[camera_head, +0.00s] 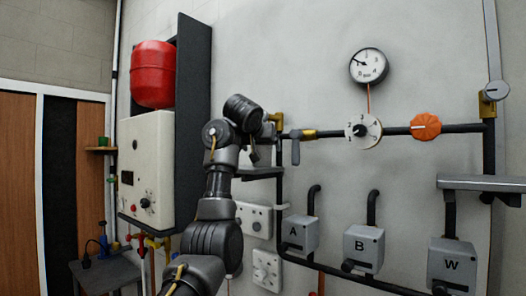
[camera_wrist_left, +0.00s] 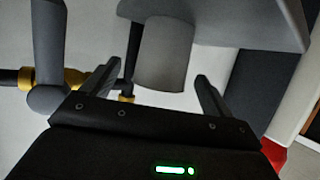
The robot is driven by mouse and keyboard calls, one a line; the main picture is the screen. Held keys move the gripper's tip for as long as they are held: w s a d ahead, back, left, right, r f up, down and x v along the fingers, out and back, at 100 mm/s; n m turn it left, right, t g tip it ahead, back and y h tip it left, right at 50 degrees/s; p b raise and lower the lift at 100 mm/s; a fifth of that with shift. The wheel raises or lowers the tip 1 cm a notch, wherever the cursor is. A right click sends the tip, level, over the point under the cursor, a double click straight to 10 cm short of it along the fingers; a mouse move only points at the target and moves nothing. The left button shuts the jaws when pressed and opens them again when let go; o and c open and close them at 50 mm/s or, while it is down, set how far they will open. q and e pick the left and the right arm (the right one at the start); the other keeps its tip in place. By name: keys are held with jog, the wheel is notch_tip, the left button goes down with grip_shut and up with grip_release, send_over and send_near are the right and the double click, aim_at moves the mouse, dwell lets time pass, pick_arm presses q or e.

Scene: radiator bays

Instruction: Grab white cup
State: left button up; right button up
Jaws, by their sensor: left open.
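A light grey-white cup (camera_wrist_left: 165,58) shows in the left wrist view, set against the grey shelf (camera_wrist_left: 225,15); this view appears upside down. In the head view the small shelf (camera_head: 260,173) is on the wall, and the cup is mostly hidden behind my left arm. My left gripper (camera_head: 253,152) is at the shelf. In the wrist view its two fingers (camera_wrist_left: 155,77) are apart, one towards each side of the cup. I see no contact, and cannot tell how deep the cup is between them. My right gripper is not in view.
A pipe with a grey lever (camera_head: 295,150) and brass fittings runs close by the gripper. The white boiler (camera_head: 147,170), red tank (camera_head: 153,75) and dark panel (camera_head: 193,90) are to the left. Valve boxes (camera_head: 363,248) line the lower wall. A grey shelf (camera_head: 485,183) is at right.

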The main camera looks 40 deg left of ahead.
aim_at(262, 149)
pick_arm(q)
jog(key=p+x, duration=0.1)
jog(key=x, duration=0.2)
jog(key=shift+w+a+p, duration=0.1)
jog(key=shift+a+p, duration=0.15)
jog(key=shift+p, duration=0.05)
jog(key=shift+f, duration=0.15)
jog(key=shift+d, duration=0.25)
jog(key=shift+c, duration=1)
jog(key=c, duration=0.9)
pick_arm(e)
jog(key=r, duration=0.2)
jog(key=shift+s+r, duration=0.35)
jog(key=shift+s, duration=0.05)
pick_arm(q)
jog(key=shift+r, duration=0.2)
jog(key=shift+c, duration=0.2)
